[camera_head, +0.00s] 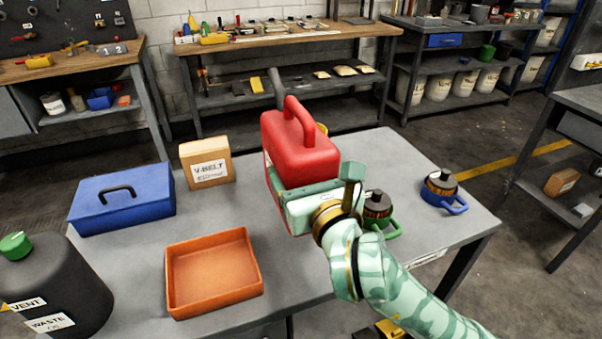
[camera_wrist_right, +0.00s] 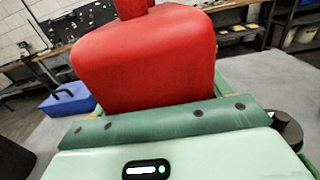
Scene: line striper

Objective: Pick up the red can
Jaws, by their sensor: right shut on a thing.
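The red can (camera_head: 299,147) has a loop handle on top and a dark spout. It is upright over the middle of the grey table in the head view. My right gripper (camera_head: 304,196) is around the can's lower part and shut on it. The can (camera_wrist_right: 150,60) fills the upper middle of the right wrist view, close in front of the gripper (camera_wrist_right: 165,122). The can's underside is hidden by the gripper, so I cannot tell whether it touches the table. My left gripper is in neither view.
A blue box (camera_head: 122,203), a V-belt carton (camera_head: 206,163) and an orange tray (camera_head: 254,289) are to the left on the table (camera_head: 375,155). A green-handled container (camera_head: 378,207) and a blue-handled one (camera_head: 440,188) are to the right. A dark waste drum (camera_head: 55,285) stands front left.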

